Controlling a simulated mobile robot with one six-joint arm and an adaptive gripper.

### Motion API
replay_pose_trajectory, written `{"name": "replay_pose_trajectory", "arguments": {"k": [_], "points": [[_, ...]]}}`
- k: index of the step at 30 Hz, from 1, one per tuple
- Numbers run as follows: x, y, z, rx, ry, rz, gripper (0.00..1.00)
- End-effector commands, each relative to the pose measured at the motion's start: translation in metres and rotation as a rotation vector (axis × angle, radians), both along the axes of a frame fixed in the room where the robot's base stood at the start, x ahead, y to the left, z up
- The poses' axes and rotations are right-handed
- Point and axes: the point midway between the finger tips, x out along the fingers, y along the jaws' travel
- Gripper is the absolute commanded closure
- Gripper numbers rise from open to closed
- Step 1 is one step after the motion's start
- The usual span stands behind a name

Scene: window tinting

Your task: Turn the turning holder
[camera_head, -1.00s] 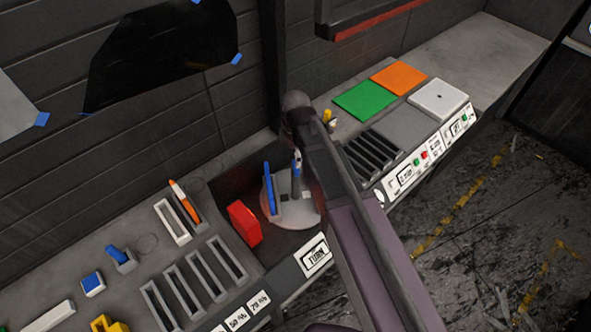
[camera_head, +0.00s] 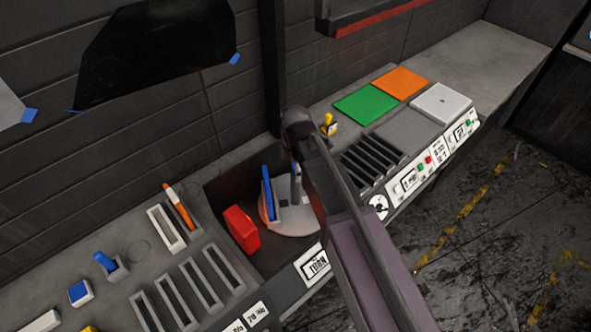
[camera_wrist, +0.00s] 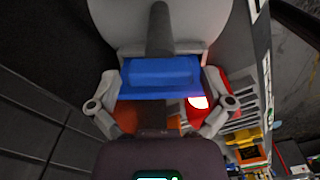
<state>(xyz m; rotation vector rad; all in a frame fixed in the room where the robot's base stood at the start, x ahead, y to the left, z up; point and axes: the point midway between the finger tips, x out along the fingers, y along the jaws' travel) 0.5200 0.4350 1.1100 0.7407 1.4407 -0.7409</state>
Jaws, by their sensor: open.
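The turning holder is a round pale grey disc (camera_head: 290,218) in a dark recess of the bench. A blue upright panel (camera_head: 268,190) stands at its left side. My arm covers the disc's right part and most of my gripper. In the wrist view the pale holder (camera_wrist: 190,38) fills the top, with a dark grey post on it. My gripper (camera_wrist: 162,88) is open there, with one finger on each side of a blue block (camera_wrist: 160,74). I cannot tell whether the fingers touch it. A sign reading TURN (camera_head: 313,265) is on the bench front by the recess.
A red block (camera_head: 241,229) stands in the recess left of the holder. Slotted racks (camera_head: 188,285) lie left of it, and an orange-handled tool (camera_head: 179,206) stands beyond. Dark slots (camera_head: 370,160) and green (camera_head: 364,103) and orange (camera_head: 401,82) squares lie to the right.

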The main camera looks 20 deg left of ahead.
Motion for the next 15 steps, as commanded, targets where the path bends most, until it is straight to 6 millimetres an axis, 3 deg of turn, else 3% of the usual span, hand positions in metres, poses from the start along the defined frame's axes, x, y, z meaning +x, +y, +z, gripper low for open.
{"name": "replay_pose_trajectory", "arguments": {"k": [7, 15], "points": [[0.0000, 0.0000, 0.0002, 0.000, 0.000, 0.000, 0.03], [0.0000, 0.0000, 0.0001, 0.000, 0.000, 0.000, 0.81]]}}
